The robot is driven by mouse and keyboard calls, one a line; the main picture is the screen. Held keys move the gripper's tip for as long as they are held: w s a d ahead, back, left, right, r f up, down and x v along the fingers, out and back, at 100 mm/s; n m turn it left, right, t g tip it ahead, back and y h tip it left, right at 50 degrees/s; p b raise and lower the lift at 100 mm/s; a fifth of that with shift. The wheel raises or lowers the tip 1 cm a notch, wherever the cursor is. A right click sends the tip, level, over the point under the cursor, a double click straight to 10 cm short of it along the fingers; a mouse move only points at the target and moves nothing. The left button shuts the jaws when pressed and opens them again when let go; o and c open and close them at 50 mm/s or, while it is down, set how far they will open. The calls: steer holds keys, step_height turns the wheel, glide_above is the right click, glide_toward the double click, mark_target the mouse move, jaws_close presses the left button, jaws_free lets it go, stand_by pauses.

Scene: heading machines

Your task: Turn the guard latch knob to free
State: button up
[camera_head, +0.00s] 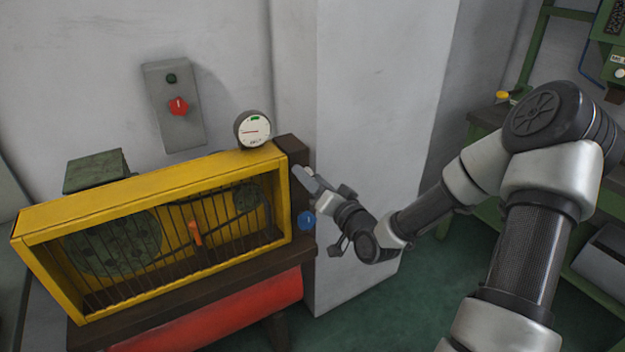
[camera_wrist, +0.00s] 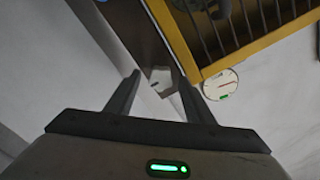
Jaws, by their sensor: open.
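A small pale grey piece (camera_wrist: 160,78), which looks like the guard latch knob, sits on the dark brown end post (camera_wrist: 143,30) in the wrist view. My gripper (camera_wrist: 157,88) is open, its two fingers on either side of that piece in the picture; I cannot tell whether they touch it. In the head view my gripper (camera_head: 308,180) is at the right end of the yellow barred guard (camera_head: 150,188), beside the brown post (camera_head: 292,147). There the gripper hides the knob, so its turn position cannot be read.
A blue round knob (camera_head: 307,220) is just below my gripper. A round gauge (camera_head: 253,129) stands on the guard's top right corner. A grey wall box (camera_head: 175,107) carries a red knob. A pale wall column (camera_head: 375,110) rises behind my gripper.

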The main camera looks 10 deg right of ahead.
steer(key=shift+s, duration=0.15)
steer(key=p+v, duration=0.7)
steer(key=v, duration=1)
